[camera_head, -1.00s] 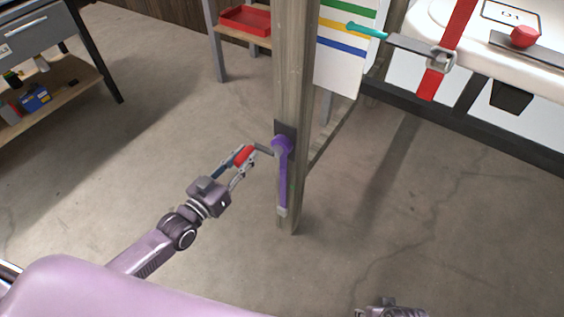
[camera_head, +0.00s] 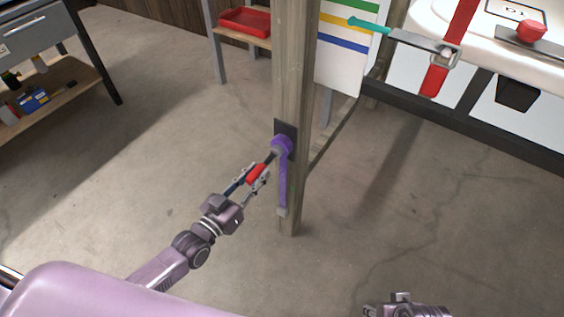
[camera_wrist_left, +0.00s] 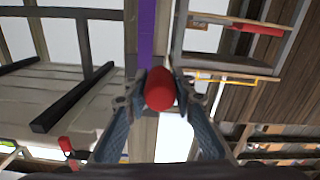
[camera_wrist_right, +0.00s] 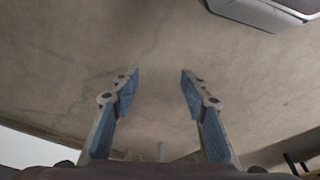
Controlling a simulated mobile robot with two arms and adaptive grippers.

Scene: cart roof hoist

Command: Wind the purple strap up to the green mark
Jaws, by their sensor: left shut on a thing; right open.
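The purple strap (camera_head: 283,185) hangs straight down the wooden post from a purple drum (camera_head: 282,146), with a pale piece at its lower end. It also shows in the left wrist view (camera_wrist_left: 146,35). A dark crank with a red grip (camera_head: 256,174) slants down and left from the drum. My left gripper (camera_head: 257,175) is shut on the red grip (camera_wrist_left: 160,88). The green mark (camera_head: 352,6) is the top stripe on a white board. A teal pointer (camera_head: 366,25) is at about the yellow stripe (camera_head: 335,23). My right gripper (camera_wrist_right: 160,85) is open and empty; only part shows at the head view's bottom edge.
The wooden post (camera_head: 293,70) stands close right of my left gripper. A white cart roof (camera_head: 530,65) with a red strap (camera_head: 437,80) is at the upper right. A shelf with a red tray (camera_head: 245,20) stands behind. The floor around the post is clear.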

